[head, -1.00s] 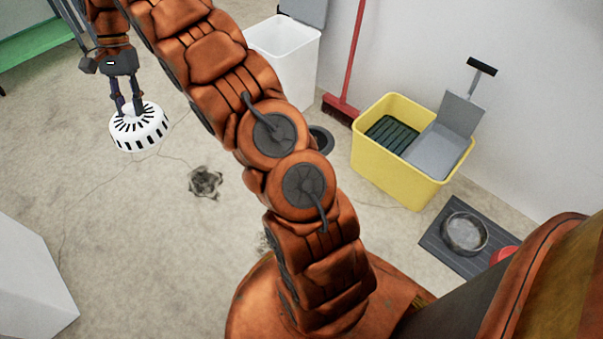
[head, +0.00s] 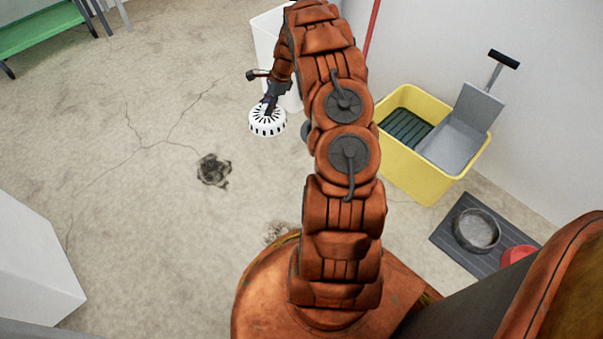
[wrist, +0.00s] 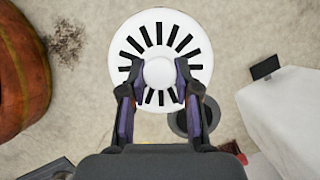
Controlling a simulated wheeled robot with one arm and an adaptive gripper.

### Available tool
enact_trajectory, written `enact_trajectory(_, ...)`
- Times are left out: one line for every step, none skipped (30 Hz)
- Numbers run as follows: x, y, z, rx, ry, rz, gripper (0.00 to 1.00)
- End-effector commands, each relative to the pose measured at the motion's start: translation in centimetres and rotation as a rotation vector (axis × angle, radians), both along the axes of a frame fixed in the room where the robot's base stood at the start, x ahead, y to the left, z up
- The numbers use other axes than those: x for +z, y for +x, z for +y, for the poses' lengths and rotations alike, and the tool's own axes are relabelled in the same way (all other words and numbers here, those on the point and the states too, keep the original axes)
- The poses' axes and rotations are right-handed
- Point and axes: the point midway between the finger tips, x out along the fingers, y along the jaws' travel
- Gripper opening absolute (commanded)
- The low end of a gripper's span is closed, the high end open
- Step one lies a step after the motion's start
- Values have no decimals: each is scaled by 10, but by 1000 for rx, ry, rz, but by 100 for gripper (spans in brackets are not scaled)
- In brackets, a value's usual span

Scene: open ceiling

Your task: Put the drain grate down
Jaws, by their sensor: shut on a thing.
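The drain grate (head: 267,122) is a white round cap with dark slots on its top and side. My gripper (head: 269,106) is shut on it from above, in front of the white bin. In the wrist view the drain grate (wrist: 187,72) fills the upper middle, and the fingers of my gripper (wrist: 160,84) close on its round centre knob. A dark round thing (wrist: 194,118) on the floor shows just beyond the grate's lower right rim. In the head view it is mostly hidden behind my arm (head: 306,132). I cannot tell the grate's exact height above the floor.
A white bin (head: 266,45) stands behind the gripper. A yellow mop bucket (head: 405,180) stands right of my arm. A grey mat (head: 450,238) bears a metal bowl (head: 476,230) and a red bowl. A green bench (head: 40,32) is far left.

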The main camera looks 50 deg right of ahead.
Motion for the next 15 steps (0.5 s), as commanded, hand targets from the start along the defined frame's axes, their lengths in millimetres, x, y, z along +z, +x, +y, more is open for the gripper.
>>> enact_trajectory(-19, -17, -12, -62, 3, 6, 0)
enact_trajectory(-28, -25, -17, -96, 4, 8, 0)
enact_trajectory(-41, -36, -23, -138, 3, 8, 0)
enact_trajectory(-49, -45, -28, -169, 4, 7, 0)
enact_trajectory(-58, -52, -32, -198, 2, 6, 0)
enact_trajectory(-69, -63, -35, -233, 4, 8, 0)
enact_trajectory(-77, -71, -39, -260, 3, 7, 0)
enact_trajectory(-84, -78, -41, -283, 1, 5, 0)
enact_trajectory(-93, -89, -43, -313, 4, 6, 0)
enact_trajectory(-100, -97, -44, -338, 3, 7, 0)
enact_trajectory(-107, -104, -46, -358, 2, 5, 0)
enact_trajectory(-115, -114, -46, -384, 4, 5, 0)
enact_trajectory(-122, -122, -46, -404, 4, 7, 0)
enact_trajectory(-128, -129, -47, -425, 3, 6, 0)
enact_trajectory(-136, -139, -46, -449, 4, 5, 0)
